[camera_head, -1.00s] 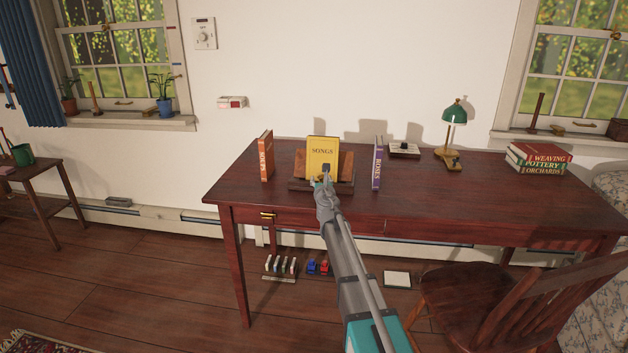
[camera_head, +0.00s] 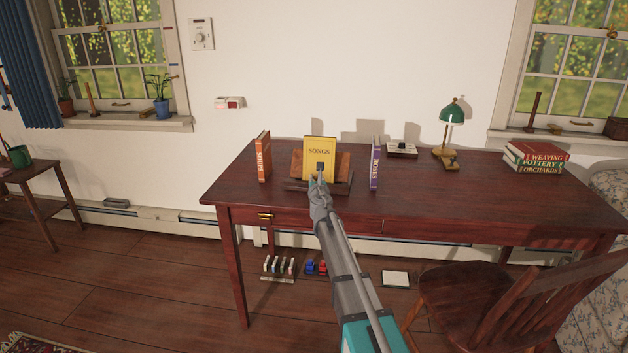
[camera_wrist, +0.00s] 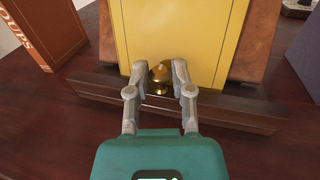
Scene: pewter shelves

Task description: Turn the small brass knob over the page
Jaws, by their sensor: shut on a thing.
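The small brass knob (camera_wrist: 159,74) shows in the wrist view at the front of the wooden book stand (camera_wrist: 235,112), before the lower part of a yellow book. My gripper (camera_wrist: 160,75) is shut on the knob, one grey finger on each side. In the head view, my gripper (camera_head: 320,180) reaches the middle of the stand (camera_head: 343,166) and hides the knob. The yellow book, titled SONGS (camera_head: 320,147), stands upright on the stand. It also fills the top middle of the wrist view (camera_wrist: 190,30). No separate page can be made out.
An orange book (camera_head: 263,158) stands left of the stand and a purple book (camera_head: 376,165) right of it, both close by. A green lamp (camera_head: 452,112) and stacked books (camera_head: 538,157) are farther right on the desk (camera_head: 450,200). A wooden chair (camera_head: 480,305) stands in front.

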